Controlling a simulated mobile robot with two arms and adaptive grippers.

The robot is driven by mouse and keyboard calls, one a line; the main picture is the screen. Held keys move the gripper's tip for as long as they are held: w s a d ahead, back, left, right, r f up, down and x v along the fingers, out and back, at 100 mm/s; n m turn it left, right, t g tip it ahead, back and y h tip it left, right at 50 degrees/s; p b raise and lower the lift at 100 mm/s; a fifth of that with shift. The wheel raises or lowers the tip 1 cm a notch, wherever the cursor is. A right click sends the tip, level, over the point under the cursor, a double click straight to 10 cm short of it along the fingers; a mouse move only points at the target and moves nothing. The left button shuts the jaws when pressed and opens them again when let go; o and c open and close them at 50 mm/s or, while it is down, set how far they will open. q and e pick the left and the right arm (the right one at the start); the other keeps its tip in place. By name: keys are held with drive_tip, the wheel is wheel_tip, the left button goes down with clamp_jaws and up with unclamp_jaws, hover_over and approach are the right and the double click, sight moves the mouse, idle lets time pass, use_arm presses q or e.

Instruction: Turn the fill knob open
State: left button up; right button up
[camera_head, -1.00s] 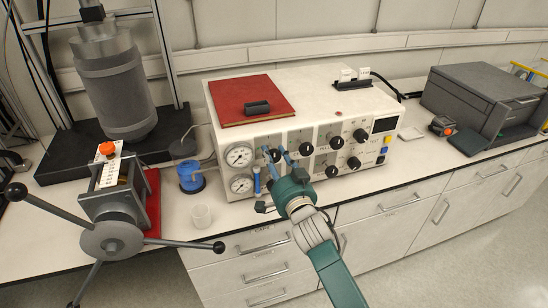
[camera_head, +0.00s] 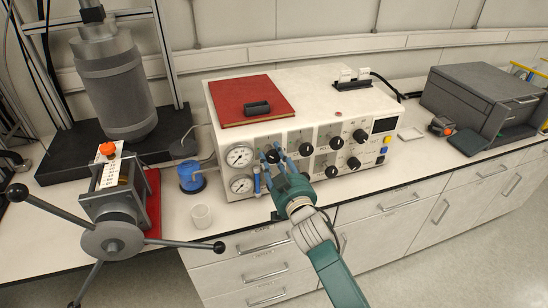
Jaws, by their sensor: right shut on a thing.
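The white control box (camera_head: 355,107) stands on the bench with two gauges and several black knobs on its front. My right gripper (camera_head: 272,156) is at the left part of the front panel, its blue-grey fingers around a black knob (camera_head: 273,156) just right of the upper gauge (camera_head: 239,156). It is shut on this knob, which is partly hidden by the fingers. I cannot read the label of the knob. My left gripper is not in view.
A press with long handles (camera_head: 112,238) stands at the left front. A clear cup (camera_head: 201,216) and a blue-based flask (camera_head: 191,178) are left of the box. A red book (camera_head: 250,97) lies on top. A grey case (camera_head: 482,100) stands at the right.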

drive_tip(key=n, duration=0.4)
drive_tip(key=shift+f+n, duration=0.2)
drive_tip(key=shift+n, duration=2.1)
drive_tip(key=o, duration=1.2)
drive_tip(key=shift+r, duration=0.1)
drive_tip(key=shift+s+d, duration=0.1)
drive_tip(key=shift+s, duration=0.1)
drive_tip(key=v, duration=1.1)
drive_tip(key=shift+s+d, duration=0.1)
drive_tip(key=shift+s, duration=0.2)
